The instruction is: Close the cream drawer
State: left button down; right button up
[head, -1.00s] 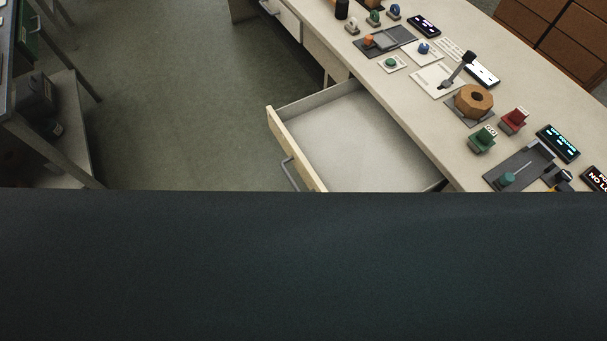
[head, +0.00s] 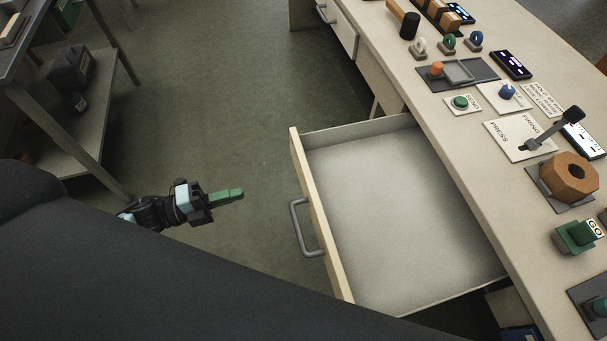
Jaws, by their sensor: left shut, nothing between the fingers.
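The cream drawer (head: 322,215) is pulled far out from under the bench in the head view. Its inside is empty and pale grey. A grey bar handle (head: 304,228) is on its front, facing left. My left gripper (head: 240,194) is left of the drawer front, pointing right toward it. Its green fingers are together and hold nothing, and a gap of floor lies between the fingertips and the drawer front. My right gripper is not in view.
The bench top (head: 447,143) carries a lever panel (head: 523,137), an octagonal wooden block (head: 568,176), buttons and small displays. Another drawer (head: 338,28) sits at the far end. A metal shelf rack (head: 88,125) stands at left. Open floor (head: 215,90) lies between.

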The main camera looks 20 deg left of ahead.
pick_arm(q)
jog(key=shift+w+a+r+m+g, duration=0.2)
jog(key=shift+w+m+g, duration=0.1)
jog(key=shift+m, duration=0.3)
jog(key=p, duration=0.1)
send_near(304, 176)
jog(key=x, duration=0.5)
jog(key=shift+w+f, duration=0.1)
jog(key=shift+w, duration=0.05)
jog(key=shift+x, duration=0.85)
jog(key=shift+d+f, duration=0.1)
